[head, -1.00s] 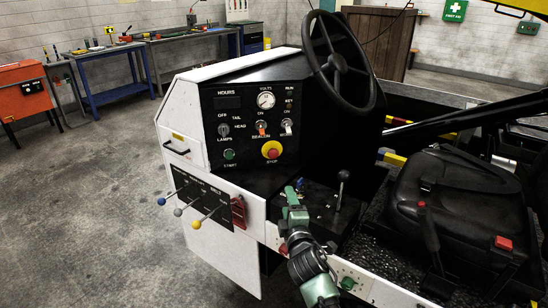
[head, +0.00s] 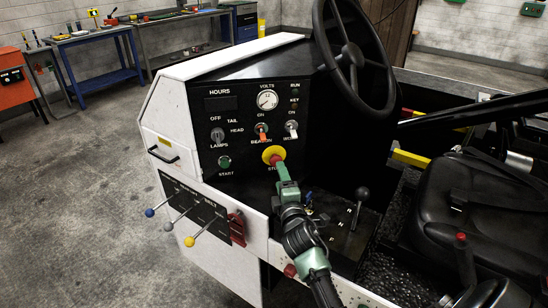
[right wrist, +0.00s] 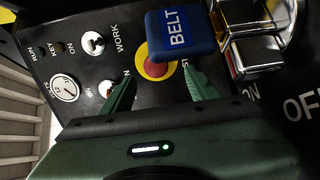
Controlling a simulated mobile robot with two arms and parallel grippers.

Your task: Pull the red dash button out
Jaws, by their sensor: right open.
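The red dash button (head: 276,160) sits on a yellow round base (head: 271,152) low on the black dash panel, above a mostly covered label. In the head view my right gripper (head: 281,169) reaches it from below and partly hides it. In the right wrist view the red button (right wrist: 154,67) and its yellow base lie ahead, between the two green fingers of my open right gripper (right wrist: 158,84). The fingertips look close to the button; I cannot tell whether they touch it. My left gripper is not in view.
A blue block marked BELT (right wrist: 182,33) overlaps the button's edge in the right wrist view. Toggle switches (head: 291,128) and the green start button (head: 224,162) are nearby. The steering wheel (head: 352,58) stands above right; a black-knobbed lever (head: 362,194) is right of my arm.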

